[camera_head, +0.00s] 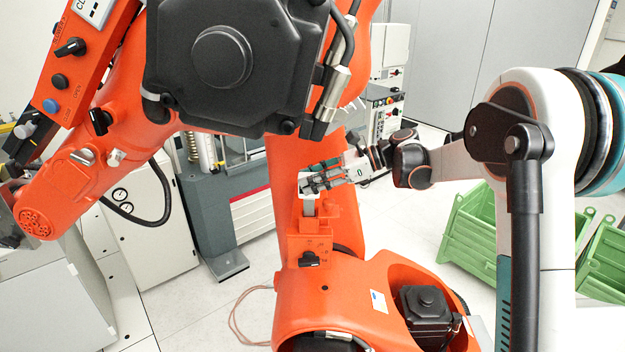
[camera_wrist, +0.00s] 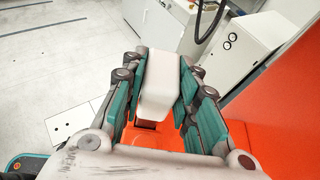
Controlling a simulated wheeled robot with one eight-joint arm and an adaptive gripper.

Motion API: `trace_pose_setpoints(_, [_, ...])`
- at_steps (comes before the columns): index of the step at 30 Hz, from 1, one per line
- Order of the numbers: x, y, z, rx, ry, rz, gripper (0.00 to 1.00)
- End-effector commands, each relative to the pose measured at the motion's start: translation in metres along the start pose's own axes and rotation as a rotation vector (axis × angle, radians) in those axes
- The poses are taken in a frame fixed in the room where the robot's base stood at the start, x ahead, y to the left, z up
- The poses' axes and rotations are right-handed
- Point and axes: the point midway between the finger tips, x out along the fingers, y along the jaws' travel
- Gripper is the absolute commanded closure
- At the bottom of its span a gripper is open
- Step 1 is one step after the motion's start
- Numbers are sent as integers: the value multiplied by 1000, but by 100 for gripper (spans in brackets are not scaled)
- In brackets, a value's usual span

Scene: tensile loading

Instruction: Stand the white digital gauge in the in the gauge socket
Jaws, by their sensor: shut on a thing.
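The white digital gauge (camera_wrist: 168,72) shows as a pale rounded block between the teal-padded fingers in the wrist view. My gripper (camera_wrist: 160,92) is shut on it, with a finger on each side. In the head view my gripper (camera_head: 318,182) reaches in from the right, above the orange gauge socket (camera_head: 311,242). A grey-white part of the gauge (camera_head: 309,208) shows below the fingers, upright, just over the socket's top. I cannot tell whether its lower end is inside the socket or only above it. The socket is mostly hidden behind the gauge and fingers in the wrist view.
A large orange robot arm with a black motor housing (camera_head: 222,62) fills the upper left. Its orange base (camera_head: 340,300) lies below the socket. Green crates (camera_head: 485,230) stand on the floor at right. A grey testing machine (camera_head: 222,205) stands behind at left.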

Motion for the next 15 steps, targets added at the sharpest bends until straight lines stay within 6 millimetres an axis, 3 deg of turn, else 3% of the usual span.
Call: trace_pose_setpoints(15, [4,0,-9,0,0,0,100])
